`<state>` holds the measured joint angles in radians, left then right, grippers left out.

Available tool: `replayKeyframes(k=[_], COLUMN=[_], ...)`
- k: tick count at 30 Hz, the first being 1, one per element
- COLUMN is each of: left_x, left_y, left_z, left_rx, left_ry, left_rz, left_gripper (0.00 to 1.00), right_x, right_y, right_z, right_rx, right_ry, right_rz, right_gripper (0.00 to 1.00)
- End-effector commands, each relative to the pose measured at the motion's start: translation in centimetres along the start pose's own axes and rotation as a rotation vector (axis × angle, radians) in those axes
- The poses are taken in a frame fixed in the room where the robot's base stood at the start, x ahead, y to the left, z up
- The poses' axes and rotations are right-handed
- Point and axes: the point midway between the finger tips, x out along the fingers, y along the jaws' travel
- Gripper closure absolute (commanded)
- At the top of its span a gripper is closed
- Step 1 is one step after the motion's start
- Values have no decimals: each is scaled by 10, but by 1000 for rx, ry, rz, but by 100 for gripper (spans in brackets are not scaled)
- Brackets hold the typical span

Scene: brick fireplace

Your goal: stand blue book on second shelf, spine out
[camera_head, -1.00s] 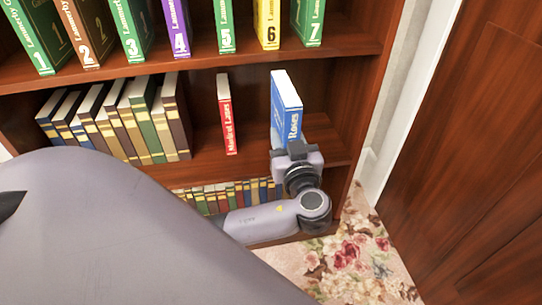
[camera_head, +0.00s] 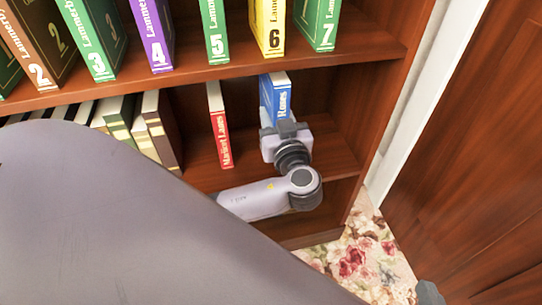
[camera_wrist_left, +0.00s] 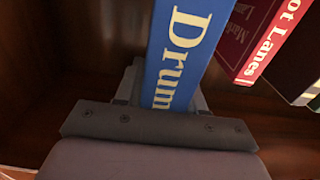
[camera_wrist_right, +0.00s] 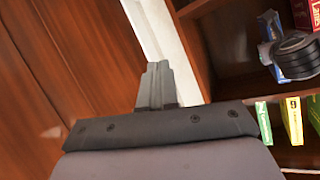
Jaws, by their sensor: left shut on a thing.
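Whether the book's bottom touches the board is hidden. The second shelf (camera_head: 325,150) has bare board right of the book. My right gripper (camera_head: 430,293) barely shows at the bottom right; in its wrist view its fingers (camera_wrist_right: 156,85) are together and empty.
A red book (camera_head: 219,125) stands left of the blue book with a gap between. Several brown and green books (camera_head: 150,125) lean further left. Numbered volumes (camera_head: 268,28) stand on the shelf above. The bookcase's right side (camera_head: 375,120) and a wooden door (camera_head: 470,130) bound the right.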

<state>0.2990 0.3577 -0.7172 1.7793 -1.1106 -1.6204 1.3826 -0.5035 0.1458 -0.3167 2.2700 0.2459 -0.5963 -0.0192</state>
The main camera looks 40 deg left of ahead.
Motion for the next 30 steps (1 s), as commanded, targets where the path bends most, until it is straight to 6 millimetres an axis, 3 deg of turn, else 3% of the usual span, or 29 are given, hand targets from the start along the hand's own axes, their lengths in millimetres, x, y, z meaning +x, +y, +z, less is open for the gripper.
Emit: replayKeyframes(k=[9,16,21,30], left_x=[1,1,1,1], left_y=[0,0,0,0], left_z=[52,67,91,96], left_rx=[1,0,1,-2], left_ry=[6,5,5,5], left_rz=[-2,-1,-1,-1], left_gripper=[100,100,100,100], right_x=[11,10,10,6], right_y=[-10,-9,-5,-4], right_z=[4,4,7,4], right_rx=[58,51,22,2], right_ry=[23,35,55,68], right_rz=[-64,-65,-53,-42], right_gripper=[100,100,100,100])
